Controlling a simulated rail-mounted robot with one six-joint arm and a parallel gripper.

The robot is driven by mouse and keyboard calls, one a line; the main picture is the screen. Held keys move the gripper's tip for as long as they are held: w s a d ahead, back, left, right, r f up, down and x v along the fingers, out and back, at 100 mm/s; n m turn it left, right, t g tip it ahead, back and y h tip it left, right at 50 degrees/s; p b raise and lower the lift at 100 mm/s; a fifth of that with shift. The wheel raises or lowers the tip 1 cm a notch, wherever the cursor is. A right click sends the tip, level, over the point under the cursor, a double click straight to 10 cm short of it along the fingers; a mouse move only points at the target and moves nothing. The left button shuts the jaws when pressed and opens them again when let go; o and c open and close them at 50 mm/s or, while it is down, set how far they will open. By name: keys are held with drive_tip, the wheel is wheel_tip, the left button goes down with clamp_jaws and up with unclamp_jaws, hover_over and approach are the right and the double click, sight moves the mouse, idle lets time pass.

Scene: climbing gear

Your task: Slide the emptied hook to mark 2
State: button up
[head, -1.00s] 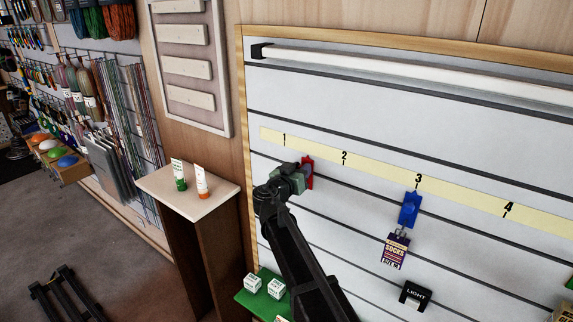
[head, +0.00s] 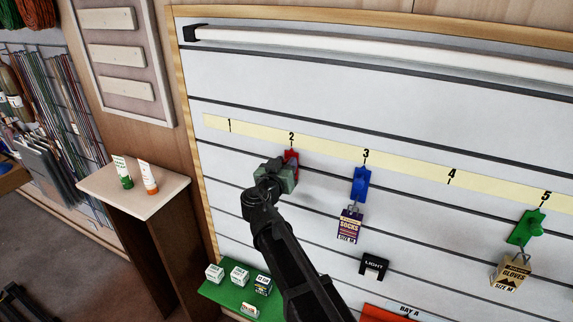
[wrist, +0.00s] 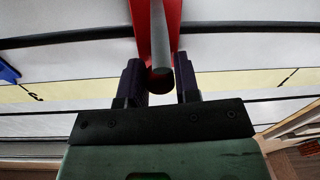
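The red hook (head: 292,160) is on the slatted wall panel, directly below or nearly below mark 2 (head: 292,136) on the yellow strip. No goods hang from it. My gripper (head: 284,172) is at the hook, hiding its lower part. In the wrist view my gripper (wrist: 160,85) has its two dark fingers close on either side of the hook's grey peg (wrist: 159,40), with the red plate (wrist: 174,22) behind. The fingers look closed on the peg. The 2 itself is hidden in the wrist view.
A blue hook (head: 360,184) with a socks pack (head: 350,226) hangs below mark 3, right of my gripper. A green hook (head: 526,228) holds a gloves pack (head: 511,272) near mark 5. A black light holder (head: 373,266) is lower. The panel left of the red hook is clear.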

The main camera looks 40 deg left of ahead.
drive_tip(key=o, duration=0.4)
drive_tip(key=shift+c, duration=0.2)
drive_tip(key=shift+s, duration=0.1)
drive_tip(key=v, duration=1)
drive_tip(key=shift+s, duration=0.3)
